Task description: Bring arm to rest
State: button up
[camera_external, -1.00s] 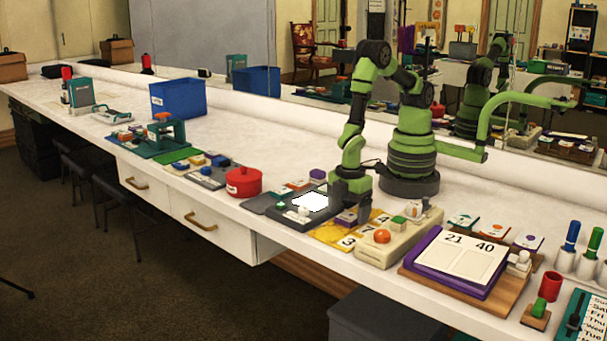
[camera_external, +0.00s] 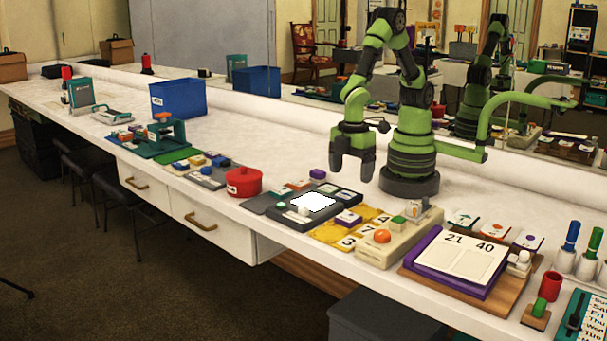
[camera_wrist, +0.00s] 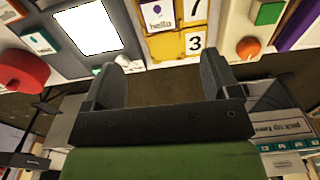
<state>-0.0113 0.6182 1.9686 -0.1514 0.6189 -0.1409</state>
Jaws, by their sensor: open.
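My green and black arm stands at the back of the long white counter in the external view. My gripper (camera_external: 352,172) hangs in the air with its jaws pointing down, above and behind the grey device with the bright white screen (camera_external: 312,202). Its fingers are apart with nothing between them. In the wrist view my gripper (camera_wrist: 160,80) also shows two dark fingers spread apart and empty. The white screen (camera_wrist: 90,25) and a yellow card board (camera_wrist: 166,49) lie beyond the fingertips there.
A red pot (camera_external: 244,182) stands left of the screen device. A beige box with an orange knob (camera_external: 383,237) and a purple-edged board (camera_external: 460,258) are to the right. A blue bin (camera_external: 178,98) stands farther left.

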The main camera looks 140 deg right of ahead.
jog(key=s+a+r+m+t, duration=0.15)
jog(key=s+r+t, duration=0.35)
jog(key=r, duration=0.9)
jog(key=s+r+m+t+y, duration=0.2)
jog(key=s+r, duration=0.3)
jog(key=s, duration=0.5)
jog(key=shift+s+a, duration=0.35)
jog(key=shift+a, duration=0.05)
